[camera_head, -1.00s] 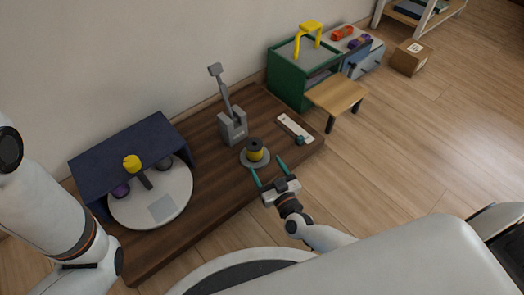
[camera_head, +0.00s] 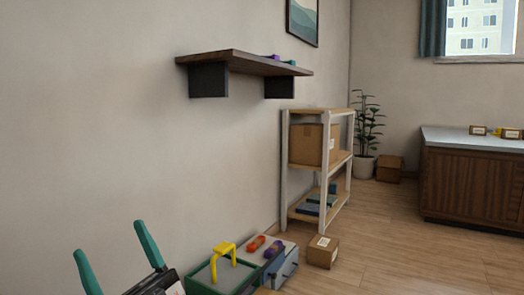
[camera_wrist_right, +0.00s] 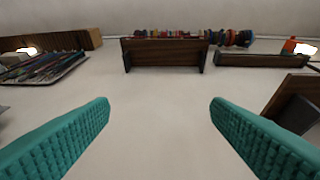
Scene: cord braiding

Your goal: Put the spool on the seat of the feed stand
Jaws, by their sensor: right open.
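My right gripper (camera_head: 109,238) is raised at the lower left of the head view, its two teal fingers spread and pointing up. In the right wrist view the same gripper (camera_wrist_right: 160,103) is open, with nothing between its fingers. The black-and-yellow spool that showed earlier on a round grey base is out of both current views. No feed stand can be made out in either current view. My left gripper is not in view.
A wall shelf (camera_head: 240,62) holds small purple and teal things. A green box (camera_head: 222,277) with a yellow handle stands low. A shelving unit (camera_head: 318,165), carton (camera_head: 322,251) and counter (camera_head: 472,180) stand beyond. Floor at right is clear.

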